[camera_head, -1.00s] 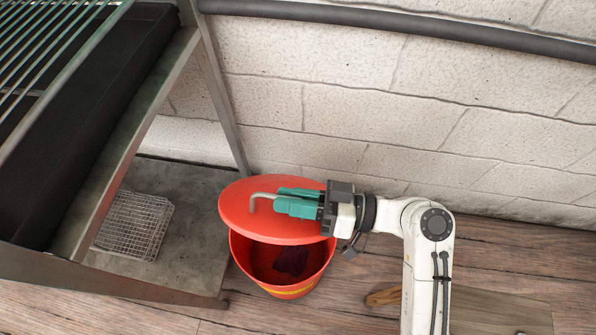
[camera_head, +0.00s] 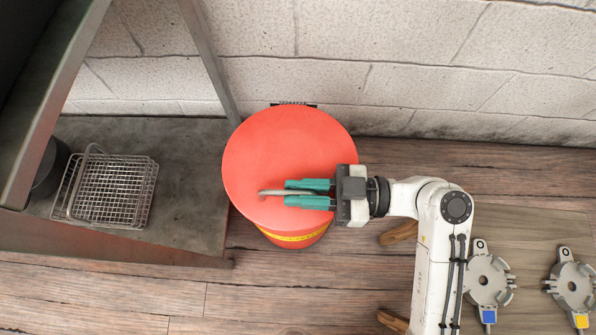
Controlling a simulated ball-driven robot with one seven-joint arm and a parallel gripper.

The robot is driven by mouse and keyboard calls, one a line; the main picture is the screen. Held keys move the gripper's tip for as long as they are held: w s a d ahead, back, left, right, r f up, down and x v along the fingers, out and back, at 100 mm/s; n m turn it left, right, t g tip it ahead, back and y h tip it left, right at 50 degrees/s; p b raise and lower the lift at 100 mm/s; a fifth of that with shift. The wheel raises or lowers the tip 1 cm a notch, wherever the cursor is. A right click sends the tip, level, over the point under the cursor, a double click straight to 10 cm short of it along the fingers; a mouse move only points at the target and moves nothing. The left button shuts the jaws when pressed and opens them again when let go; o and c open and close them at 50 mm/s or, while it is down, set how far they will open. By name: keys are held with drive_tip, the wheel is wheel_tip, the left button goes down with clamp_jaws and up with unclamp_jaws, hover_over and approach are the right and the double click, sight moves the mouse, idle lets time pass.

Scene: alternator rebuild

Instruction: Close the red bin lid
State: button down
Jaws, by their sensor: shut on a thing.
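The red bin (camera_head: 297,236), with a yellow band, stands on the floor beside the metal shelf. Its round red lid (camera_head: 280,150) covers the top of the bin, and the inside is hidden. The lid looks flat, or nearly so; from above I cannot tell whether it rests fully on the rim. A grey handle (camera_head: 270,192) sits on the lid near its front. My gripper (camera_head: 308,193), with teal fingers, comes from the right and is shut on this handle, over the lid.
A metal shelf unit stands at left, with wire baskets (camera_head: 112,190) on its lower shelf (camera_head: 195,160). A brick wall (camera_head: 450,70) is behind the bin. Two grey metal parts (camera_head: 490,280) (camera_head: 574,287) lie on a wooden board at right. Floor in front is clear.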

drive_tip(key=shift+s+f, duration=0.1)
drive_tip(key=shift+f, duration=0.2)
drive_tip(key=c, duration=1.2)
unclamp_jaws()
drive_tip(key=shift+r, duration=0.1)
drive_tip(key=shift+o, duration=0.2)
drive_tip(key=shift+d, duration=0.1)
drive_tip(key=d+p, duration=0.3)
drive_tip(key=d, duration=0.7)
drive_tip(key=shift+d, duration=0.35)
